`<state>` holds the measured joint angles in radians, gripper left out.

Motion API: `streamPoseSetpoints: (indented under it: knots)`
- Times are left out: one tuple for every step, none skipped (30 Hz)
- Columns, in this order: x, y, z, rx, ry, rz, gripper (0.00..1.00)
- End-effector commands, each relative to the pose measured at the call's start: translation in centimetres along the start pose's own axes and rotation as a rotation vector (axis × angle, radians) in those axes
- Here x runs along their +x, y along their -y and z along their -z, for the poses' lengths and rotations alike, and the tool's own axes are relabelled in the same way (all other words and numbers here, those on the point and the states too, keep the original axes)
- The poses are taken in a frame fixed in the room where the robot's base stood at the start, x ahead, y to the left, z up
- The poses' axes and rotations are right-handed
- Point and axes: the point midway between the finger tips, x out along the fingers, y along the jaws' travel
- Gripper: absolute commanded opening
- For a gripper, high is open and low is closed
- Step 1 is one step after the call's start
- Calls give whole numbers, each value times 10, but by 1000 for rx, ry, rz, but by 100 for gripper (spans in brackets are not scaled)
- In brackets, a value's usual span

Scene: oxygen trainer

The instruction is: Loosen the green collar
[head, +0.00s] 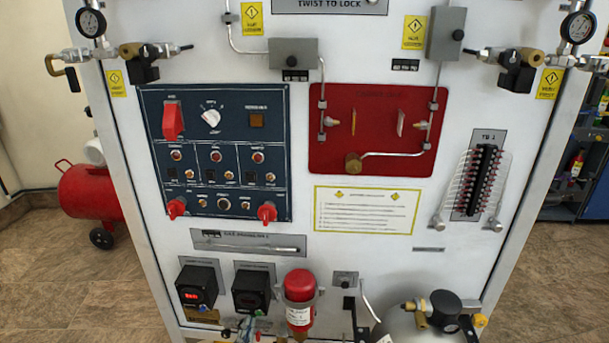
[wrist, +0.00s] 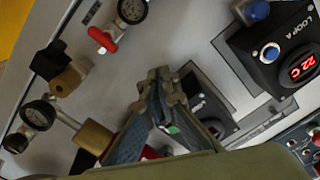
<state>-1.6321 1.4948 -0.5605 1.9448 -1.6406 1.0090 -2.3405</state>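A small patch of green (head: 258,313) shows low on the front of the right black box (head: 251,289), near the bottom of the head view. I take it for the green collar, though it is too small to make out its shape. In the wrist view my gripper (wrist: 168,82) has its fingers drawn toward each other at the tips, in front of a black box (wrist: 208,108). A small green patch (wrist: 173,129) shows between the fingers. The fingers hide what lies at their tips, so I cannot tell whether they hold the collar.
The left black box (head: 197,287), marked Loop A in the wrist view (wrist: 298,62), has a blue knob (wrist: 270,52). A red bottle (head: 299,290) stands close on the right. A grey tank (head: 405,325) with a gauge is farther right.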

Motion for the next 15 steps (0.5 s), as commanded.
streamPoseSetpoints:
  knots:
    - [1, -2, 4, -1, -6, -2, 0]
    - [1, -2, 4, -1, -6, -2, 0]
    - [1, -3, 4, -1, -6, -2, 0]
    - [1, -4, 4, -1, -5, -2, 0]
    - [1, -4, 4, -1, -5, -2, 0]
    - [1, -5, 4, -1, -4, -2, 0]
    - [1, -6, 4, -1, -4, -3, 0]
    - [1, -6, 4, -1, -4, -3, 0]
    - [1, -7, 4, 0, -4, -2, 0]
    - [1, -7, 4, 0, -4, -2, 0]
    - [1, -8, 4, 0, -5, -2, 0]
    - [1, -8, 4, 1, -5, -2, 0]
    - [1, -8, 4, 1, -5, -2, 0]
    - [1, -9, 5, 1, -6, -2, 0]
    - [1, -9, 4, 1, -6, -2, 0]
